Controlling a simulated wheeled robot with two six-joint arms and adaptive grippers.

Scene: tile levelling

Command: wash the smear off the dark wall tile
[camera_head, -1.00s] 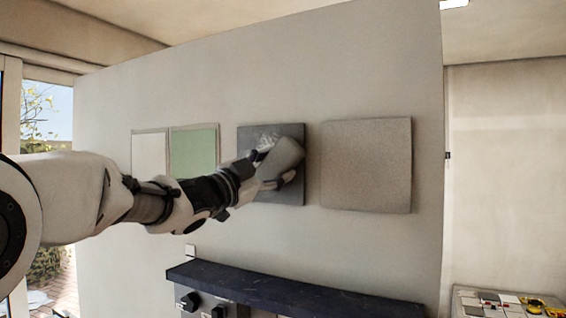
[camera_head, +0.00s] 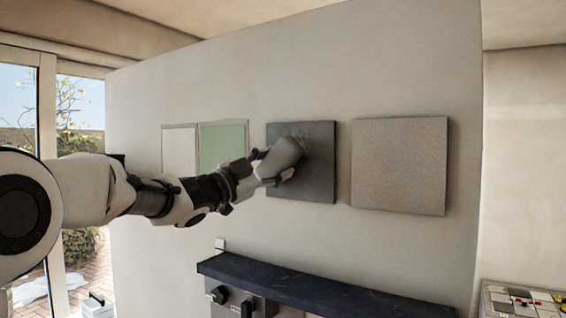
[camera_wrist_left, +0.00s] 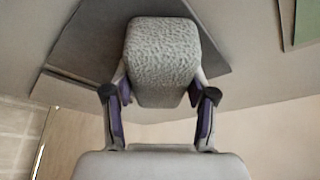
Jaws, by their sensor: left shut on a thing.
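The dark wall tile (camera_head: 320,165) hangs on the pale wall, between a green panel and a grey speckled one. A faint pale smear (camera_head: 294,131) shows near its top edge; the sponge hides part of the tile. My left gripper (camera_head: 266,166) is shut on a grey sponge (camera_head: 283,154) in front of the tile's left half. In the left wrist view the rough grey sponge (camera_wrist_left: 163,62) sits between both fingers, with the dark tile (camera_wrist_left: 92,40) behind it. I cannot tell whether the sponge touches the tile. My right gripper is out of view.
A grey speckled panel (camera_head: 399,165) is right of the tile; green (camera_head: 222,145) and white (camera_head: 180,148) panels are left. A dark shelf (camera_head: 320,292) juts out below. The wall between tile and shelf is mostly clear.

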